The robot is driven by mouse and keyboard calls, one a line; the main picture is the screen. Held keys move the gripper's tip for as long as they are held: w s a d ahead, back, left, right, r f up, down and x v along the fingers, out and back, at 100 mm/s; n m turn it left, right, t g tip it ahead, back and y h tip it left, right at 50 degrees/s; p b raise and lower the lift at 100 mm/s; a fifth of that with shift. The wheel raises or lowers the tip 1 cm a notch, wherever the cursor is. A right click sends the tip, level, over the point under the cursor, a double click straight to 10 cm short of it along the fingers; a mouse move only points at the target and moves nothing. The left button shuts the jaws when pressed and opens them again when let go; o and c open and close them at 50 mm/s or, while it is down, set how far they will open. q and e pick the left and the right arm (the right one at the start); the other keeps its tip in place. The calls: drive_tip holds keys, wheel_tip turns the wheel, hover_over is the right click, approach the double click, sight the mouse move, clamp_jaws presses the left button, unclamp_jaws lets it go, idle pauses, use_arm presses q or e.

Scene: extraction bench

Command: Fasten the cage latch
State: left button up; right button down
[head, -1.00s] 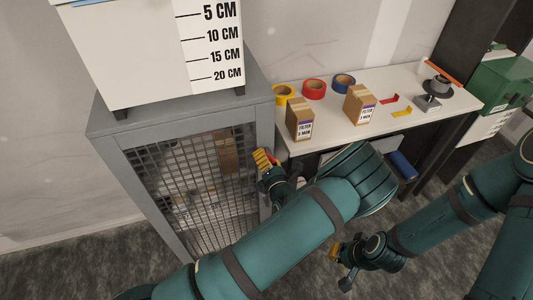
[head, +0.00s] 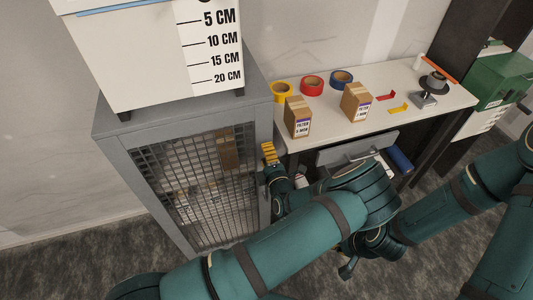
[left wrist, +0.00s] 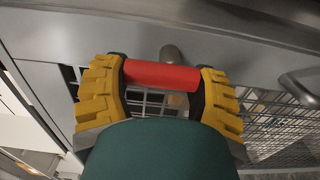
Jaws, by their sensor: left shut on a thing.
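The grey cage (head: 180,100) with a wire-mesh door (head: 195,190) stands at the left of the head view; the mesh also shows in the left wrist view (left wrist: 275,118). The door looks closed in its frame. My left gripper (head: 269,153) is at the cage's right front edge. In the left wrist view its yellow fingers (left wrist: 160,95) are shut on the red latch handle (left wrist: 160,75). A grey round peg (left wrist: 171,54) lies just behind the red handle. The handle is hidden in the head view. My right gripper (head: 346,268) is low, mostly hidden behind my left arm.
A white box with a centimetre scale (head: 215,15) stands on the cage. Right of the cage is a white bench (head: 330,122) with two filter cartons (head: 299,117) (head: 356,102) and several tape rolls (head: 312,86). A grey bar handle (left wrist: 302,88) is on the mesh door.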

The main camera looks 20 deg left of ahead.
idle(0.4)
use_arm(q)
drive_tip(key=o, duration=1.2)
drive_tip(key=v, duration=1.2)
